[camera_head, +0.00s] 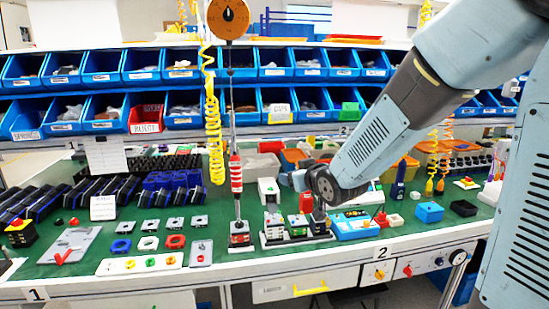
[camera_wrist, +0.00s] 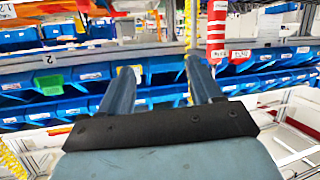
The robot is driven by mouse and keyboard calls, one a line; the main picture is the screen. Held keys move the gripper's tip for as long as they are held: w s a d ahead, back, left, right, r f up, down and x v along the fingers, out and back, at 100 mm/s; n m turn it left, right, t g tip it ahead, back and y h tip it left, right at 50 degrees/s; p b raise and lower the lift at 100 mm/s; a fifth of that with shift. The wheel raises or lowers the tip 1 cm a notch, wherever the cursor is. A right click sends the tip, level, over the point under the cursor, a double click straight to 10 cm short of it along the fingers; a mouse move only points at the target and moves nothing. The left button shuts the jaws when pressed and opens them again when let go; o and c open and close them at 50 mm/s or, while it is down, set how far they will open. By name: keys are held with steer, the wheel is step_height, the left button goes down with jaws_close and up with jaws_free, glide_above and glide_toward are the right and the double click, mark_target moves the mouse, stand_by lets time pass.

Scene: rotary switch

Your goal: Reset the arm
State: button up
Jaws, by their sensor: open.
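My arm reaches in from the upper right of the head view, over the right half of the green workbench (camera_head: 60,205). Its lower link ends at a dark round joint, and the fingers are hidden there. In the wrist view my gripper (camera_wrist: 160,70) has its two fingers spread apart, with nothing between them. It points toward the racks of blue bins (camera_wrist: 70,72). A larger grey plate with a red handle (camera_head: 62,258) lies at the front left.
A red-and-white striped tool (camera_head: 236,175) hangs from an orange balancer (camera_head: 228,18) left of the arm. A coiled yellow hose (camera_head: 214,140) hangs beside it. Small devices (camera_head: 298,228) and a blue box (camera_head: 430,211) stand below and right of the arm. Blue bins (camera_head: 185,68) line the back.

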steer(key=s+d+r+m+g+h, duration=0.3)
steer(key=s+d+r+h, duration=0.15)
steer(key=s+d, duration=0.65)
steer(key=s+d+m+g, duration=0.1)
steer(key=s+d+g, duration=0.1)
steer(key=s, duration=0.6)
steer(key=s+d+r+m+g+h, duration=0.1)
steer(key=s+d, duration=0.3)
steer(key=s, duration=0.4)
steer(key=shift+s+d+r+m+g, duration=0.2)
steer(key=shift+d+m+g, duration=0.25)
steer(key=shift+g, duration=0.25)
steer(key=shift+a, duration=0.1)
